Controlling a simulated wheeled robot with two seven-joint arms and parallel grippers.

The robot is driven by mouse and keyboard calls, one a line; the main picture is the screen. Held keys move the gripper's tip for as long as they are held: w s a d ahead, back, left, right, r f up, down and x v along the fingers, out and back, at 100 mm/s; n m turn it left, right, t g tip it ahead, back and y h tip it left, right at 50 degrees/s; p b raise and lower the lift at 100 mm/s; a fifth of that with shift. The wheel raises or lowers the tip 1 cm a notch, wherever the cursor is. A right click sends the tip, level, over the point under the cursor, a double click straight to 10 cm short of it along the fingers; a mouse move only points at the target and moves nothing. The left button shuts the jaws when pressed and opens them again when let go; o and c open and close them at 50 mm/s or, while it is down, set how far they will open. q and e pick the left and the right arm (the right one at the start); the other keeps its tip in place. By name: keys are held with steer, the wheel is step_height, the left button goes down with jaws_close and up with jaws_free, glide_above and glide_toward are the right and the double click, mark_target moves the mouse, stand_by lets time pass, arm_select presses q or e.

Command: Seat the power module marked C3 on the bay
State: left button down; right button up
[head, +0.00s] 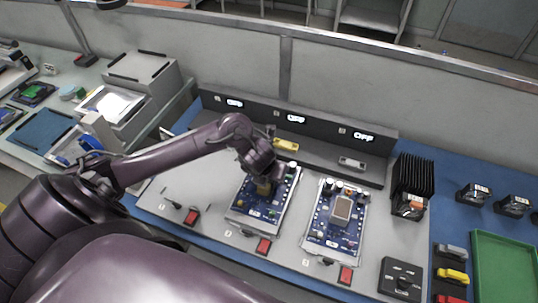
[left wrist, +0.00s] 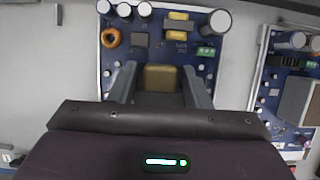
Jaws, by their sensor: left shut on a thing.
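My left gripper (left wrist: 158,88) is over the middle circuit board (head: 243,209), its fingers on either side of a gold block (left wrist: 160,77). It is shut on that block. The board also shows in the left wrist view (left wrist: 117,74), with capacitors, a copper coil and green terminals around the gripper. In the head view the gripper (head: 263,185) partly hides the block. Black modules (head: 473,193) (head: 512,205) with small labels lie at the right. Another labelled black unit (head: 408,207) is by the finned heat sink. I cannot read a C3 mark on anything. My right gripper is not in view.
A second board (head: 335,215) with a grey block lies to the right. A dark rail (head: 325,128) with "OFF" displays stands behind, with a yellow piece (head: 289,144) and a grey piece (head: 352,163) in front. The black finned heat sink (head: 411,174) and green tray (head: 505,265) are right.

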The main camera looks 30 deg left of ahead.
arm_select(q)
steer(key=shift+f, duration=0.1)
stand_by(0.4)
steer(key=shift+f+b, duration=0.85)
steer(key=shift+b, duration=0.15)
stand_by(0.8)
stand_by(0.4)
steer(key=c, duration=0.8)
jaws_free()
steer(key=shift+o, duration=0.6)
steer(key=shift+s+f, duration=0.15)
steer(key=c, duration=0.4)
steer(key=shift+o, duration=0.2)
